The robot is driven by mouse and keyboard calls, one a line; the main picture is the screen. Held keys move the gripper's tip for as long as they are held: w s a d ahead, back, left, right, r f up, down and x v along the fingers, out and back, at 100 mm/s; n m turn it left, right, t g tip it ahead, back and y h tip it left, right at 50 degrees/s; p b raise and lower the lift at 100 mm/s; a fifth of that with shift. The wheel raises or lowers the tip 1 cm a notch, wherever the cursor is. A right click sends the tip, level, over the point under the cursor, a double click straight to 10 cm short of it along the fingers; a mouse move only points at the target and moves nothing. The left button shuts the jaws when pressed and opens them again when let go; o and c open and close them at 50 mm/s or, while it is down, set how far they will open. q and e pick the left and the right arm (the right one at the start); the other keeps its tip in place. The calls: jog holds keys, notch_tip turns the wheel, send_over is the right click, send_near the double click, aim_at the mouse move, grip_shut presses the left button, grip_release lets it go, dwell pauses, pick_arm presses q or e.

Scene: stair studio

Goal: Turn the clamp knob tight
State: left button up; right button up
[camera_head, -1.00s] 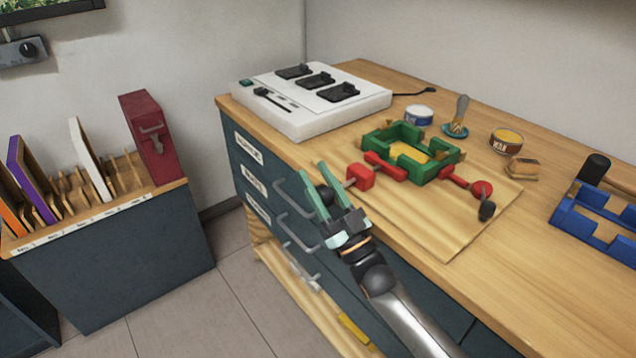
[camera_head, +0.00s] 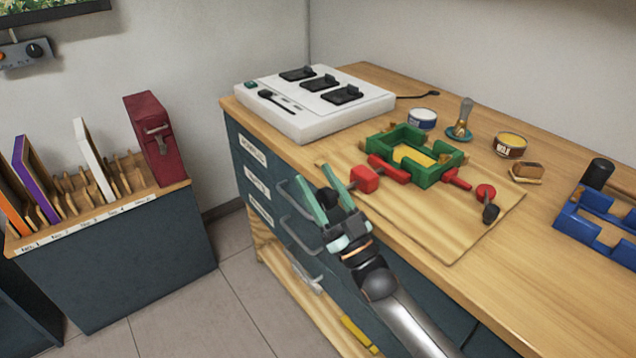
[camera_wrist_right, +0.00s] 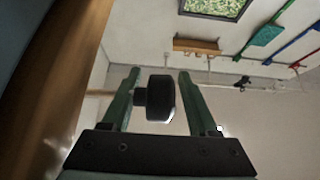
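A green frame (camera_head: 441,176) lies on a wooden board (camera_head: 450,240), with red clamp parts (camera_head: 365,180) on its near left side and more red parts (camera_head: 485,192) on its right. A black clamp knob (camera_head: 327,197) sits at the board's left edge, partly hidden by my right gripper (camera_head: 313,174). In the right wrist view the black knob (camera_wrist_right: 161,98) is between the two green fingers, with gaps beside it. My right gripper is open around it. A second black knob (camera_head: 491,214) hangs off the right red part. My left gripper is not in view.
A white charger box (camera_head: 300,125) stands at the bench's back left. Drawer handles (camera_head: 295,205) stick out below my right gripper.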

jog(key=v, duration=1.2)
jog(key=shift+f, duration=0.25)
jog(key=shift+s+d, duration=0.1)
